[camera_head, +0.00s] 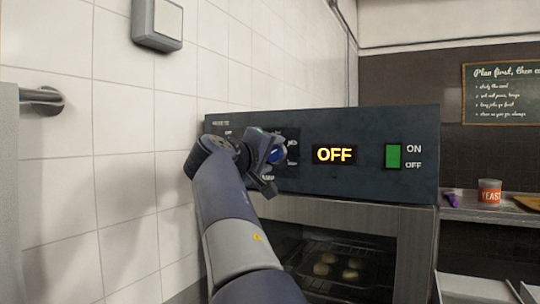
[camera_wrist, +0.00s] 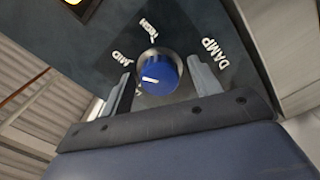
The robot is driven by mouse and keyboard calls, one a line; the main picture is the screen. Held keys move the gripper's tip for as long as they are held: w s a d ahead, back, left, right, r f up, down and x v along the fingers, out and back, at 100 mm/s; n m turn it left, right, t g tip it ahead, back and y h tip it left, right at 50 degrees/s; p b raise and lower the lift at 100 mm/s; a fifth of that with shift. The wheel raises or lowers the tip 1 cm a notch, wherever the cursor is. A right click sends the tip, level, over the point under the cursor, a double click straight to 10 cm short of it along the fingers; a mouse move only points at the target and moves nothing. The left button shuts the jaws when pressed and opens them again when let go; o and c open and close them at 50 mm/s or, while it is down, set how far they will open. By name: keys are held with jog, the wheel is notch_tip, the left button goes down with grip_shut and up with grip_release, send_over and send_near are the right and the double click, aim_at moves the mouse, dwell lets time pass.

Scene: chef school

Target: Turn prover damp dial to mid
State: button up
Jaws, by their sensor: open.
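The prover's blue damp dial (camera_wrist: 160,75) sits on the dark control panel between my fingers in the wrist view. In the head view my gripper (camera_head: 268,163) covers much of the dial (camera_head: 277,153).
The prover panel (camera_head: 300,120) has an orange OFF display (camera_head: 335,155) and a green ON/OFF switch (camera_head: 393,156). A glass door (camera_head: 345,265) below shows a tray of dough. A tiled wall (camera_head: 120,150) stands close on the left. A yeast tin (camera_head: 489,191) is on a shelf at right.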

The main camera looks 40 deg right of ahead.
jog(key=b+v, duration=0.2)
jog(key=v, duration=0.8)
jog(key=shift+s+a, duration=0.15)
jog(key=shift+a, duration=0.2)
jog(key=shift+d, duration=0.1)
jog(key=p+x, duration=0.2)
jog(key=x, duration=0.8)
jog(key=shift+d, duration=0.25)
